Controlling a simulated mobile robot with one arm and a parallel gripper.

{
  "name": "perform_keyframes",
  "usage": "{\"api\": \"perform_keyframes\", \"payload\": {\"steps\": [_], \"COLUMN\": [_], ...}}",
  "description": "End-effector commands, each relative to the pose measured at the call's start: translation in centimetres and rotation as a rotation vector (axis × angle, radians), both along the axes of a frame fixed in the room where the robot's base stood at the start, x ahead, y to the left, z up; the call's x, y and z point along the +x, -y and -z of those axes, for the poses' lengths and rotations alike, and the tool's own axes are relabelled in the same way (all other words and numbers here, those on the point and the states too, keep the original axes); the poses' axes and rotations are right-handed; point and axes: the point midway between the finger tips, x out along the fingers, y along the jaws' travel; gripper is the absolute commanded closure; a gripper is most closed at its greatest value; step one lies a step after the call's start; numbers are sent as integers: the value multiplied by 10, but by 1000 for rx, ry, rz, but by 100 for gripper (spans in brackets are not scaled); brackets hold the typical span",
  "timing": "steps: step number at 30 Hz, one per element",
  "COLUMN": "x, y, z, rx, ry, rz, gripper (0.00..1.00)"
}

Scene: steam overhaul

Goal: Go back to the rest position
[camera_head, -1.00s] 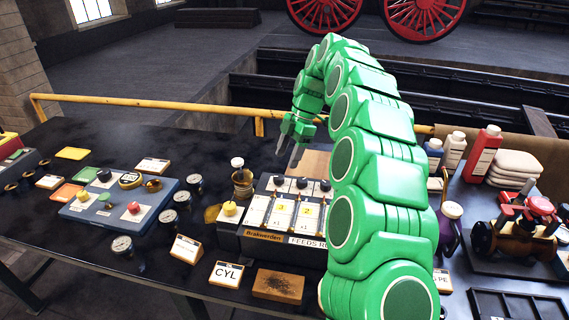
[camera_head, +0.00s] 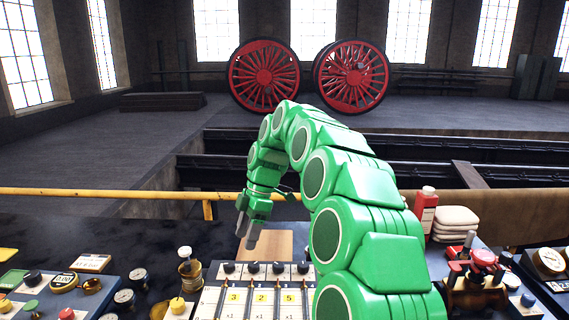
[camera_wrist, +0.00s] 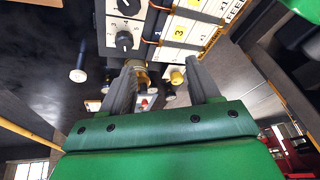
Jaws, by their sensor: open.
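My gripper (camera_head: 250,231) hangs at the end of my green arm, above the back of the bench and behind the feeds box (camera_head: 258,292) with its black knobs and numbered strips. It is open and empty, with its fingers pointing down. In the wrist view my gripper (camera_wrist: 165,88) shows two grey fingers spread apart with nothing held between them. A brass fitting (camera_wrist: 138,72) and a yellow knob (camera_wrist: 177,76) show beyond the fingers, apart from them.
A blue panel (camera_head: 75,290) with knobs and gauges lies at the left. A red bottle (camera_head: 425,212), white folded cloths (camera_head: 455,222) and a red-topped valve (camera_head: 480,275) stand at the right. A yellow rail (camera_head: 100,194) runs behind the bench. Red wheels (camera_head: 264,77) stand far off.

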Motion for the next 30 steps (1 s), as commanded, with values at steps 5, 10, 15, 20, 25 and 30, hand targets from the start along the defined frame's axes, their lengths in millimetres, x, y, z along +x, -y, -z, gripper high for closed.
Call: {"api": "perform_keyframes", "payload": {"steps": [5,10,15,20,25,30], "x": [-29,-57,-86,-116,-147,-181], "y": [20,38,58,78,98,120], "z": [-17,-28,-37,-42,-45,-44], "rx": [-43,-91,-139,-190,-241,-297], "ry": [-32,-59,-82,-102,-119,-135], "rz": [128,254,389,517,661,811], "gripper": [39,39,39,39,39,39]}}
